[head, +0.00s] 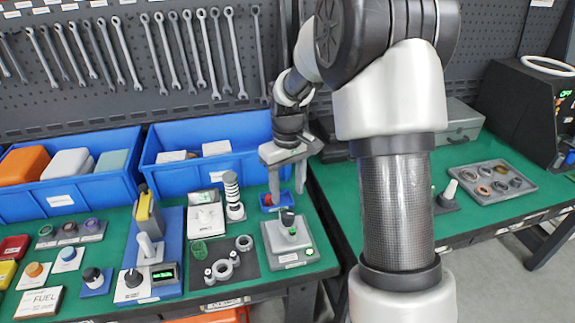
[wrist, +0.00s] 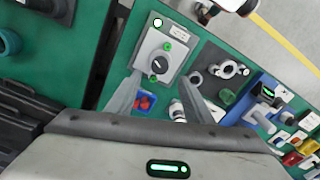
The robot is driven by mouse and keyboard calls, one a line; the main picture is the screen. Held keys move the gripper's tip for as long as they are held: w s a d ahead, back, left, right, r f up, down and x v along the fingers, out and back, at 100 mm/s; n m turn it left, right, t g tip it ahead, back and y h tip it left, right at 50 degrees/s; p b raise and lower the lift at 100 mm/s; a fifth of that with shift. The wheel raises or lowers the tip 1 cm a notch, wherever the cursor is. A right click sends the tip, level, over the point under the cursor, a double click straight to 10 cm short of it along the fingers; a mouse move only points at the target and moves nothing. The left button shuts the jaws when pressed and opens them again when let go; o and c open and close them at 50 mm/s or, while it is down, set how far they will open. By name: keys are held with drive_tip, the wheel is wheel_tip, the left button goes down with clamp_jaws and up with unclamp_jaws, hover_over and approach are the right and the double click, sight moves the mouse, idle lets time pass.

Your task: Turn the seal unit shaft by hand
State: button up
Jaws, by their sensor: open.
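A grey box unit (head: 290,248) stands near the front edge of the green bench, right of the mat. A dark upright knob or shaft (head: 287,217) with green on it rises from its top. In the wrist view this unit (wrist: 152,76) shows a dark round knob (wrist: 157,64) with a pale pointer and green spots. It looks like the seal unit, though no label is readable. My gripper (head: 287,194) is open and empty, pointing down behind the unit. In the wrist view its fingertips (wrist: 160,76) appear either side of the unit's near end; contact cannot be told.
A small blue tray (head: 265,206) with red pieces lies under my gripper. A banded column (head: 232,193) and a dark mat (head: 222,270) with ring parts are to the left. Blue bins (head: 206,178) stand behind. A grey ring tray (head: 517,188) lies on the right bench.

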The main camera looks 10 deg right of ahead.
wheel_tip(320, 180, up, 8)
idle(0.5)
drive_tip(key=s+r+m+t+p, duration=0.2)
drive_tip(key=s+r, duration=0.6)
drive_tip(key=s, duration=0.4)
drive_tip(key=s+a+r+m+t+p, duration=0.1)
drive_tip(key=s+r+t+p, duration=0.2)
drive_tip(key=s+r, duration=0.5)
drive_tip(key=s+p, duration=0.1)
drive_tip(key=s, duration=0.3)
drive_tip(key=shift+m+t, duration=0.3)
drive_tip(key=shift+m, duration=0.1)
drive_tip(key=shift+s+a, duration=0.1)
